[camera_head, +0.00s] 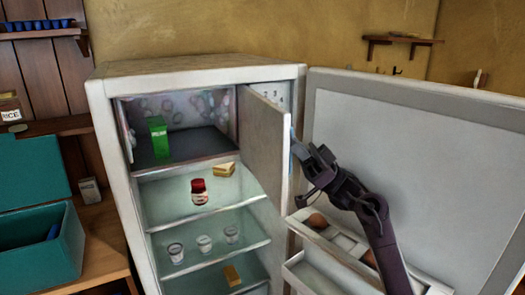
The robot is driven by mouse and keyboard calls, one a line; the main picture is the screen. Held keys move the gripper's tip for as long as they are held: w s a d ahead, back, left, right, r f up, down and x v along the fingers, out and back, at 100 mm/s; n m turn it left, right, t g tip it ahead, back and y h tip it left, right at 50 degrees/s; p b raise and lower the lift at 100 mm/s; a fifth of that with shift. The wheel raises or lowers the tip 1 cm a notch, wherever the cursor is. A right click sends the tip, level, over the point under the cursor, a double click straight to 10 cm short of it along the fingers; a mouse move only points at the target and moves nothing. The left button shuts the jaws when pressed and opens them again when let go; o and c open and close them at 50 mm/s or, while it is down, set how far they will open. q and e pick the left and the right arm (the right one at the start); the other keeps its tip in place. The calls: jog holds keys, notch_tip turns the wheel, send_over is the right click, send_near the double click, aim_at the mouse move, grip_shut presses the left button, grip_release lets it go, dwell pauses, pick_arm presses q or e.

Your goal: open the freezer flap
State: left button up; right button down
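The freezer flap (266,143) is a pale grey panel at the upper part of the white fridge (200,72). It stands swung outward at the right side of the freezer compartment (190,143), which shows open. A green carton (159,139) stands inside the compartment. My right gripper (300,168) is just right of the flap's free edge, between the flap and the open fridge door (415,150). Its fingers look spread apart with nothing between them. I cannot tell whether it touches the flap. My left gripper is not in view.
Fridge shelves hold a red-lidded jar (199,191), a sandwich-like item (224,169), several small cups (204,243) and a yellow block (232,275). A teal box (40,250) stands at the left.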

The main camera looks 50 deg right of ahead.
jog(key=shift+s+d, duration=0.15)
jog(key=shift+d, duration=0.25)
jog(key=c, duration=1.5)
grip_release()
jog(key=shift+c, duration=0.2)
notch_tip(320, 180, up, 20)
jog(key=b, duration=0.1)
jog(key=shift+b, duration=0.4)
